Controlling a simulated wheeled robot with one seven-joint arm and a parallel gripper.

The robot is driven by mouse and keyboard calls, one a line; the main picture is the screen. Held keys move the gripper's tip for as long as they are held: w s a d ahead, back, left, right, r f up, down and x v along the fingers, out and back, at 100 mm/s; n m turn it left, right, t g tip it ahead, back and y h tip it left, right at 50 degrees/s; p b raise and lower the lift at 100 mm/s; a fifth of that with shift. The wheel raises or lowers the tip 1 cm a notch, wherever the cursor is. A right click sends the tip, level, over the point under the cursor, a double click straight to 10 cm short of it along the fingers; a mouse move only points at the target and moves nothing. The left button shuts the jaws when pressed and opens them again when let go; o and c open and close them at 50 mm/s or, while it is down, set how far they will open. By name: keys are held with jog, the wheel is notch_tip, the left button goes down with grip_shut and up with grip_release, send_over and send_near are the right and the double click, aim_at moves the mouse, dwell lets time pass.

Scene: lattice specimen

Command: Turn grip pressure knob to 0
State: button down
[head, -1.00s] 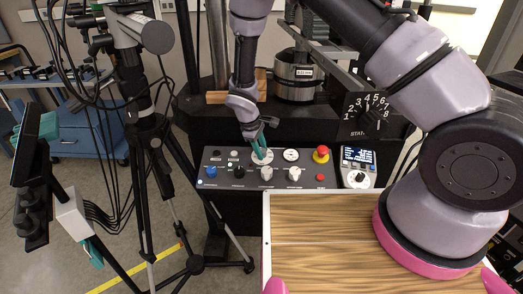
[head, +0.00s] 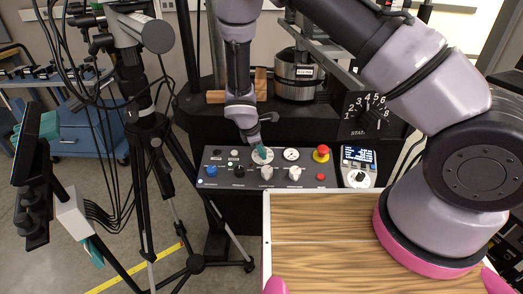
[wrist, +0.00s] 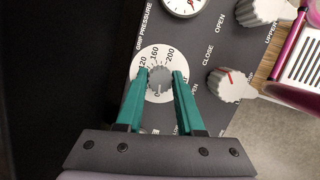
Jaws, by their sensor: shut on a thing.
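The grip pressure knob (wrist: 160,79) is a small grey ridged knob on a round white dial (wrist: 147,104). The numbers 120, 160 and 200 show on the dial, with the label GRIP PRESSURE beside it. My gripper (wrist: 161,75) has its two teal fingers on opposite sides of the knob, shut on it. Where the knob's pointer stands is hard to make out, and part of the scale is hidden by the fingers. In the head view, my gripper (head: 264,150) reaches down to the white dial on the black control panel (head: 222,180).
A white gauge (head: 291,155) and a red emergency button (head: 322,153) sit right of the dial. Two white knobs (head: 267,172) (head: 295,173) lie just below. A handheld unit with a screen (head: 358,166) stands at right, and a wooden table (head: 330,230) lies in front.

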dwell(0.3)
jog(key=c, duration=0.5)
grip_release()
jog(key=v, duration=1.1)
jog(key=shift+f, duration=0.1)
